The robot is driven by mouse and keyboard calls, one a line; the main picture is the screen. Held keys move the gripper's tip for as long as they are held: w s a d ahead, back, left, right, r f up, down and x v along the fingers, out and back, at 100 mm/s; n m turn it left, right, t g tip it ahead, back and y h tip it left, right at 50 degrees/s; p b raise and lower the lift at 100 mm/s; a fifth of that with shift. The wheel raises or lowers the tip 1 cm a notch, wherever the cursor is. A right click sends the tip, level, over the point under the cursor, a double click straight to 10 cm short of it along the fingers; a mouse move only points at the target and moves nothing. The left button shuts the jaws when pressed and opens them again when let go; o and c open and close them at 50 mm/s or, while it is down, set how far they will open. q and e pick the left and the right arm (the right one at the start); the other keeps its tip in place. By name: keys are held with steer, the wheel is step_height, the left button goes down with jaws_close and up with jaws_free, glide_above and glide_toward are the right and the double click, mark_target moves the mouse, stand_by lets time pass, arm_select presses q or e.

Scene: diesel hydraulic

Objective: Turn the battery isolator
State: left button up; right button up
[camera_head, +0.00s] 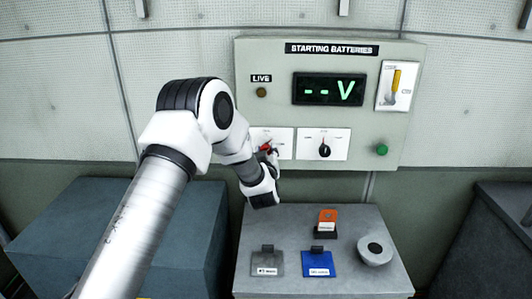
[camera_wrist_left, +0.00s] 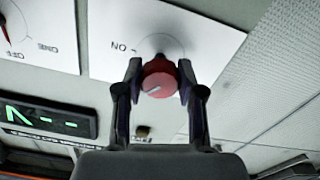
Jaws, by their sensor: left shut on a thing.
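The battery isolator appears as a round red knob (camera_wrist_left: 160,80) on a white plate with the word ON beside it. In the head view only a bit of the red knob (camera_head: 265,148) shows, at the lower left of the STARTING BATTERIES panel (camera_head: 225,0). My left gripper (camera_wrist_left: 160,72) is shut on the red knob, one finger on each side. In the head view my left arm reaches in from the left and its gripper (camera_head: 268,152) partly covers the knob and its plate. A light pointer mark shows on the knob's face. My right gripper is not in view.
The panel also carries a black knob (camera_head: 325,150), a display (camera_head: 328,89) reading "--V", a LIVE lamp (camera_head: 261,92), a yellow-handled lever (camera_head: 396,80) and a green button (camera_head: 382,150). Below, a grey cabinet (camera_head: 340,285) bears a grey tag, a blue tag (camera_head: 317,263) and other small items.

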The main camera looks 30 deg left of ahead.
arm_select(q)
steer(key=m, duration=0.4)
steer(key=shift+r+m+p, duration=0.25)
steer(key=shift+m+p, duration=0.65)
steer(key=shift+m, duration=1.9)
steer(key=shift+w, duration=0.1)
steer(key=o, duration=0.9)
steer(key=shift+o, duration=1.3)
steer(key=shift+f, duration=0.15)
steer(key=v, duration=1.2)
